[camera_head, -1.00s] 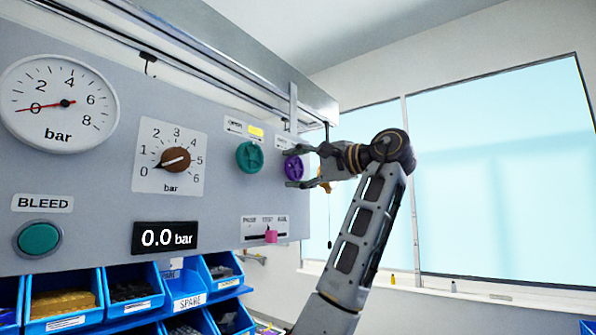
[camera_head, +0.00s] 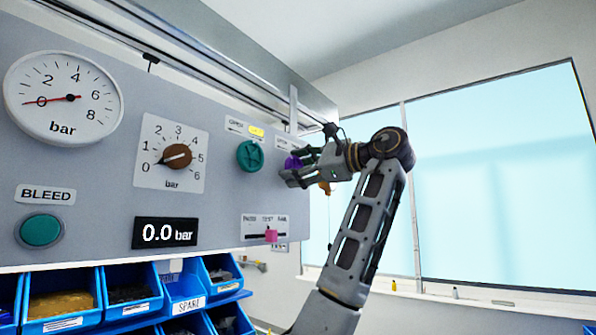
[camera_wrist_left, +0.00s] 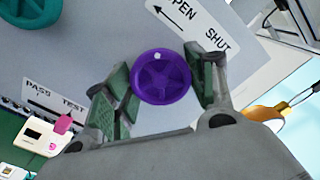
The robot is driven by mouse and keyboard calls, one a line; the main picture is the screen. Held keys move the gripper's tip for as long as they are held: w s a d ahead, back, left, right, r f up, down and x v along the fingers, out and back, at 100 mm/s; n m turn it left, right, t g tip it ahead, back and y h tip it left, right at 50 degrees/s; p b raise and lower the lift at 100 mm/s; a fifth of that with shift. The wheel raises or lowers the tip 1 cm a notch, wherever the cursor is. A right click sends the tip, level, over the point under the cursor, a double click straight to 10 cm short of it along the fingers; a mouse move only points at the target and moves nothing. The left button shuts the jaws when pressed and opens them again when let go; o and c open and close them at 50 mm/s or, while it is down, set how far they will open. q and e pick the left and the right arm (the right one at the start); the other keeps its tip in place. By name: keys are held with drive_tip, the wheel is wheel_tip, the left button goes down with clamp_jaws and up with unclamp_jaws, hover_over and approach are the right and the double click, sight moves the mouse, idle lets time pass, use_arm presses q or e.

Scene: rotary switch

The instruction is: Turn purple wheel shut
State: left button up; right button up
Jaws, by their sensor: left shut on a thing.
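The purple wheel (camera_head: 291,162) is on the right end of the grey panel, partly hidden by my left gripper (camera_head: 297,165). In the left wrist view the purple wheel (camera_wrist_left: 162,77) is round and ribbed, with a small white dot near its top edge. The two green-padded fingers of the left gripper (camera_wrist_left: 164,84) are on opposite sides of its rim, shut on it. A label (camera_wrist_left: 195,25) beside the wheel reads OPEN and SHUT, with an arrow pointing towards OPEN. My right gripper is in neither view.
A teal wheel (camera_head: 250,156) is just left of the purple one. A pink slider (camera_head: 271,236) is below. The brown dial (camera_head: 177,156) points near 0, the gauge (camera_head: 64,98) needle is at about 0, and the display (camera_head: 165,233) reads 0.0 bar. Blue bins (camera_head: 188,291) are underneath.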

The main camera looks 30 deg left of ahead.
use_arm(q)
drive_tip(key=shift+w+f+m+b, duration=0.1)
drive_tip(key=shift+m+b, duration=1)
drive_tip(key=shift+m, duration=3.1)
drive_tip(key=o, duration=1)
drive_tip(key=shift+d, duration=0.2)
drive_tip(key=shift+s+d, duration=0.15)
drive_tip(key=shift+d, duration=1.8)
drive_tip(key=shift+s+d, duration=0.2)
drive_tip(key=shift+d, duration=1.75)
drive_tip(key=shift+s+d, duration=0.15)
drive_tip(key=shift+d, duration=1.8)
